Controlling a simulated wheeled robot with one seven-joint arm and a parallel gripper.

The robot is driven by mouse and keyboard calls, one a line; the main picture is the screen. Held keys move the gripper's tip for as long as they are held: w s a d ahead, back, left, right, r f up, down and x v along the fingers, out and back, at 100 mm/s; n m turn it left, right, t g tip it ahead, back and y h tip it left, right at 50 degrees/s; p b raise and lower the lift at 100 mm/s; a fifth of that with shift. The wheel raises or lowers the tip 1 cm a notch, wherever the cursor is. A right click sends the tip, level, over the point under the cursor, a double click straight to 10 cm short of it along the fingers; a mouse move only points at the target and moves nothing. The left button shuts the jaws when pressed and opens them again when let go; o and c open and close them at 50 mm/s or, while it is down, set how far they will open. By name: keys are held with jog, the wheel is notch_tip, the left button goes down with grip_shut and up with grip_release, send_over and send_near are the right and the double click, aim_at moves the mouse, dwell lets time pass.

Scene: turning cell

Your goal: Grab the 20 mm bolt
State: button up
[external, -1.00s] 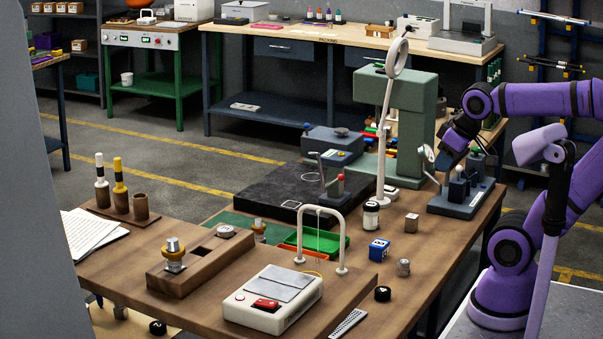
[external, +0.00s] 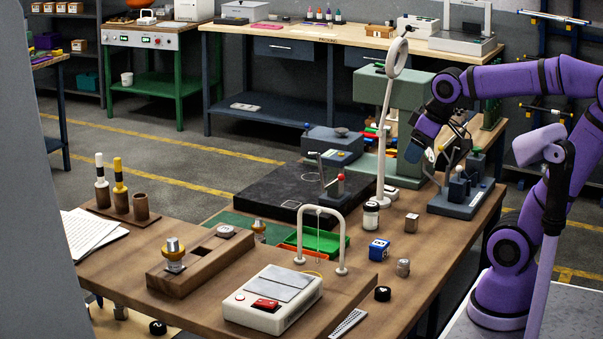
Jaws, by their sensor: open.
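I cannot make out which piece is the 20 mm bolt; no size marking is readable. A silver-topped piece with a brass-coloured collar (external: 174,252) stands upright in a wooden block (external: 178,284) on the near bench. A similar, smaller piece (external: 259,229) stands behind it, by the green mat. My gripper (external: 415,154) is open, above the back right of the bench, well away from these pieces. Its fingers are small and partly hard to make out against the machinery.
A blue-grey fixture (external: 462,201) and a tall stand with a ring (external: 385,130) are close to my gripper. A blue box (external: 379,250), a white jar (external: 371,215), a wire arch (external: 320,212) and a white scale (external: 272,301) occupy the bench. Its front right has some bare wood.

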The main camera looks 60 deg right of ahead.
jog(key=w+n, duration=0.2)
jog(key=w, duration=1.3)
jog(key=n+g+y, duration=0.2)
jog(key=n+y, duration=0.1)
jog(key=n, duration=0.2)
send_over(259, 219)
jog(key=s+d, duration=0.3)
notch_tip(259, 219, down, 25)
jog(key=x, duration=0.5)
jog(key=shift+w+a+r, duration=0.15)
jog(key=shift+w+a, duration=0.05)
jog(key=shift+w, duration=0.1)
jog(key=x, duration=0.4)
jog(key=shift+w+a, duration=0.25)
jog(key=shift+a, duration=0.1)
jog(key=shift+w+f, duration=0.15)
jog(key=shift+f, duration=0.35)
jog(key=shift+c, duration=0.2)
